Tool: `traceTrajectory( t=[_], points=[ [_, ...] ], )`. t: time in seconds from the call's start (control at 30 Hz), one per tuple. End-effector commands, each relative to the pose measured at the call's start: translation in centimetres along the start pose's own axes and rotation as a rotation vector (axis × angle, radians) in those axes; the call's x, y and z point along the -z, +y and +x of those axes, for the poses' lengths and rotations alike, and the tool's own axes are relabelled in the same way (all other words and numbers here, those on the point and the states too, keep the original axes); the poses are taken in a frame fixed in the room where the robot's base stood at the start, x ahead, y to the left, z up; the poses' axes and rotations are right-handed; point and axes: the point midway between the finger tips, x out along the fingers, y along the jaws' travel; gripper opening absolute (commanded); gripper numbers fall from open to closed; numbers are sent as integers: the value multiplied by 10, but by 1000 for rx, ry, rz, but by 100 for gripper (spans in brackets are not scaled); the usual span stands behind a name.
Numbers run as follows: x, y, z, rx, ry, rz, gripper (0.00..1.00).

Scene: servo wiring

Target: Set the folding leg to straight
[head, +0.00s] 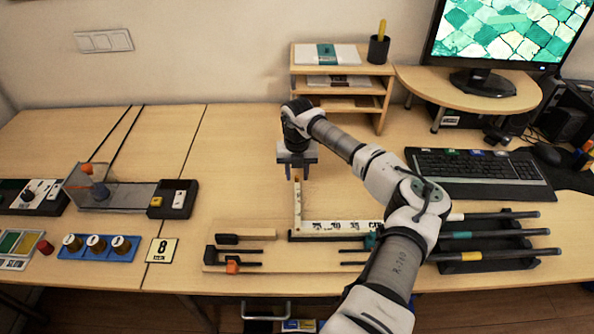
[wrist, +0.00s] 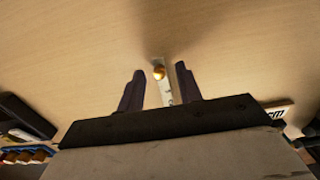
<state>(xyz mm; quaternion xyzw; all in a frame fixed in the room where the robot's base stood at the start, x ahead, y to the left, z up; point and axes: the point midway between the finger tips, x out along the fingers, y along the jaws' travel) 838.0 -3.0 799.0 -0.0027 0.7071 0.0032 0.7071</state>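The folding leg (head: 297,206) is a narrow pale strip. In the head view it runs away from the left end of a pale, dark-marked strip (head: 340,227), at about a right angle to it. My gripper (head: 297,175) points down at the leg's far end. In the wrist view the leg (wrist: 166,92) shows between the two dark fingers of my gripper (wrist: 160,82), with a brass-coloured knob (wrist: 159,72) near its end. The fingers are apart, with a gap on each side of the leg. I cannot tell how far down the fingers reach.
A wooden board (head: 290,258) with dark clamps lies in front of the strips. A rack of rods (head: 485,255) and a keyboard (head: 480,170) are at right. A wooden shelf (head: 340,90) stands behind. The table left of the leg is clear up to a clear-walled box (head: 125,195).

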Motion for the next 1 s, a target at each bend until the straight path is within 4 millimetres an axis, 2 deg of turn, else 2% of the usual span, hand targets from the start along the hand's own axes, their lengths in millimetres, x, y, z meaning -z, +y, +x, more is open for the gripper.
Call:
traceTrajectory(
  t=[0.33, 0.6, 1.0],
  points=[
    [0, 0, 4, 0, 0, -1, 35],
    [0, 0, 4, 0, 0, -1, 0],
    [0, 2, 4, -2, 0, -12, 0]
  ],
)
